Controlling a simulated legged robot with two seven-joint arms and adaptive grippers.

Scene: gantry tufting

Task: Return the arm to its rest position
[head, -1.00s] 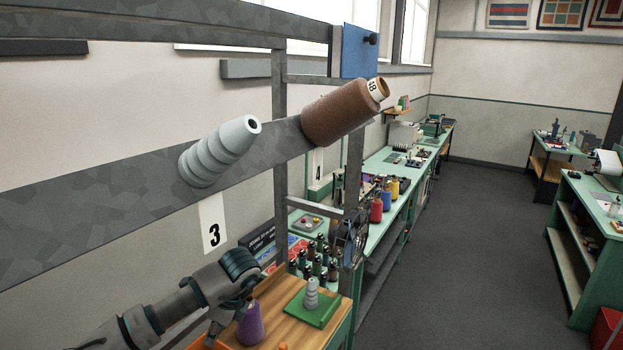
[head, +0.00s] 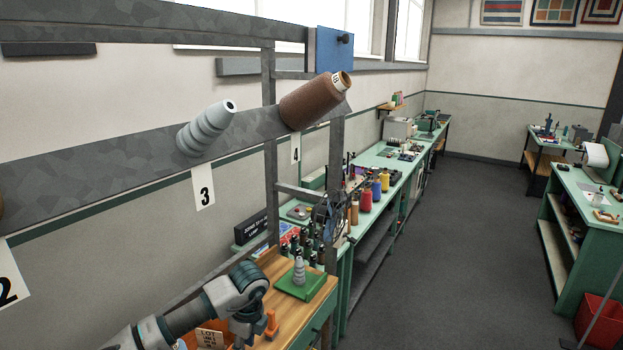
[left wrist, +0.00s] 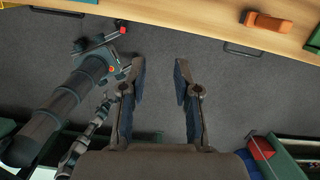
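My left arm (head: 195,310) comes in from the lower left of the head view, its wrist bent downward beside the wooden-topped bench (head: 310,308). In the left wrist view my left gripper (left wrist: 159,75) has its two fingers apart with nothing between them. Grey floor shows beyond the fingers, and the bench edge (left wrist: 190,28) runs across the top of that view, clear of the fingertips. In the head view the left fingertips cannot be made out. My right gripper is not identifiable in either view.
A brown cone (head: 315,101) and a grey cone (head: 206,128) sit on the grey beam (head: 100,165). A green tray (head: 312,284) with a small grey cone (head: 299,270) is on the bench, near an orange object (head: 271,324). A red bin (head: 601,325) stands right; the aisle floor is open.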

